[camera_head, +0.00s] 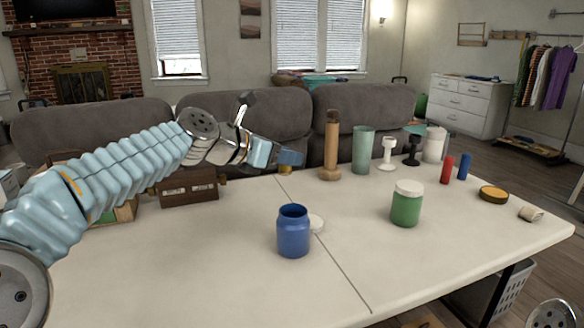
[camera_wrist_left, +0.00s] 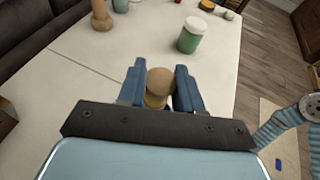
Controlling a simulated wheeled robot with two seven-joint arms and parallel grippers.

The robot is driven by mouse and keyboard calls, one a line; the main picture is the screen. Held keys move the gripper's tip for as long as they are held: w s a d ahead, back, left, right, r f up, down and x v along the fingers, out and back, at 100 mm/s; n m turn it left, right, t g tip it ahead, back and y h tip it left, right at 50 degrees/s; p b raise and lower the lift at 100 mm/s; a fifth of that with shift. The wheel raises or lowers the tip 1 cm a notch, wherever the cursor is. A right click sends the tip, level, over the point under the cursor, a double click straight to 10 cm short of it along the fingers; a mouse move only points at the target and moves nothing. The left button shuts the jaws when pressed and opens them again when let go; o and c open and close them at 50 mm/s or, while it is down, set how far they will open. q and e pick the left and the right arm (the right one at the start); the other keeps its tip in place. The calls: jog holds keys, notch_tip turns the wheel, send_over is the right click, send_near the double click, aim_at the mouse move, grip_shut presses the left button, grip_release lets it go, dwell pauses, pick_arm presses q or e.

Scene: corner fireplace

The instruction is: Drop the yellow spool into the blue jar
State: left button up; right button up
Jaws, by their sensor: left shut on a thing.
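The blue jar (camera_head: 293,235) stands upright and open-topped on the white table in the head view. My left gripper (camera_head: 288,158) is up beyond the jar, above the table's far edge in the picture, clear of the jar. It is shut on the yellow spool (camera_head: 285,169), which shows just below the fingertips. In the left wrist view the spool (camera_wrist_left: 158,84) sits between the blue fingers (camera_wrist_left: 158,82), its tan round end facing up and a yellow part below. My right gripper is not in view.
A green jar with a white lid (camera_head: 406,205) stands to the right. A wooden pepper mill (camera_head: 331,150) and a green tumbler (camera_head: 362,150) stand at the back. The front left table (camera_head: 170,270) is clear.

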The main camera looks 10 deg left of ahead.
pick_arm(q)
notch_tip(320, 180, down, 5)
jog(key=shift+r+b, duration=0.1)
jog(key=shift+b, duration=0.85)
jog(key=shift+f+b, duration=0.35)
jog(key=shift+b, duration=0.15)
jog(key=o, duration=1.1)
jog(key=shift+s+r, duration=0.1)
jog(key=v, duration=1.3)
jog(key=shift+s+a+r, duration=0.1)
jog(key=shift+s+a, duration=0.1)
jog(key=shift+s, duration=0.05)
